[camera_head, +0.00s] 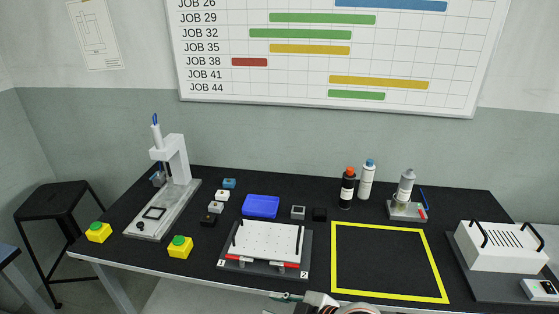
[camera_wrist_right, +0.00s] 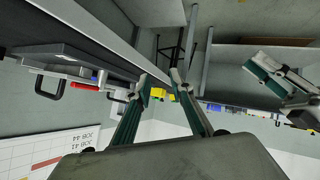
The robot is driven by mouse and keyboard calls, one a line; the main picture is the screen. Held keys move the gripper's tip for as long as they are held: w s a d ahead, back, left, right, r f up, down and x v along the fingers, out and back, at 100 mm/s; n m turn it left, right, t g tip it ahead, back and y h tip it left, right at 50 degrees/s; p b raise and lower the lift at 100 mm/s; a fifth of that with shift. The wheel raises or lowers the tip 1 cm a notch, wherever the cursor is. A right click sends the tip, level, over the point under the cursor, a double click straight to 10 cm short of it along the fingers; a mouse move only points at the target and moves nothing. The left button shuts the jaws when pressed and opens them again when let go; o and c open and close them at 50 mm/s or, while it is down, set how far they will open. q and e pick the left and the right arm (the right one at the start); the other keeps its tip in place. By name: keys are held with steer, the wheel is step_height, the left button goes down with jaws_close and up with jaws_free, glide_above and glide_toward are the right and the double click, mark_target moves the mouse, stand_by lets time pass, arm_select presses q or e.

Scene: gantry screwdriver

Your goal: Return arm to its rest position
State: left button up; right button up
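The gantry screwdriver (camera_head: 173,165) stands upright at the left of the black table, on a pale base plate. My right gripper (camera_head: 283,297) shows only in part at the bottom edge of the head view, in front of the table and pointing left. In the right wrist view its two teal-padded fingers (camera_wrist_right: 161,86) are apart with nothing between them. My left gripper is outside the head view; the right wrist view shows it (camera_wrist_right: 272,68) at the right, its fingers apart and empty. Neither gripper touches anything visible.
A white perforated plate (camera_head: 267,241) with red clamps sits at the front edge near my right gripper. Two yellow button boxes (camera_head: 98,233) (camera_head: 179,249) stand at left. Bottles (camera_head: 347,190), a yellow-framed area (camera_head: 336,262) and a white handled box (camera_head: 490,247) are at right. The framed area is empty.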

steer(key=s+d+f+m+t+h, duration=0.1)
steer(key=s+d+f+m+h, duration=0.1)
steer(key=d, duration=0.5)
steer(key=s+d+f+m+t+h, duration=0.1)
steer(key=s+d+f+m+h, duration=0.1)
steer(key=s+d+f+m, duration=0.2)
steer(key=s+d+f+m+t+h, duration=0.2)
steer(key=s+d+f+m, duration=0.2)
steer(key=s+d, duration=0.4)
steer(key=shift+s+d+m, duration=0.15)
steer(key=shift+d+m, duration=0.35)
steer(key=shift+d, duration=0.55)
steer(key=shift+a, duration=0.1)
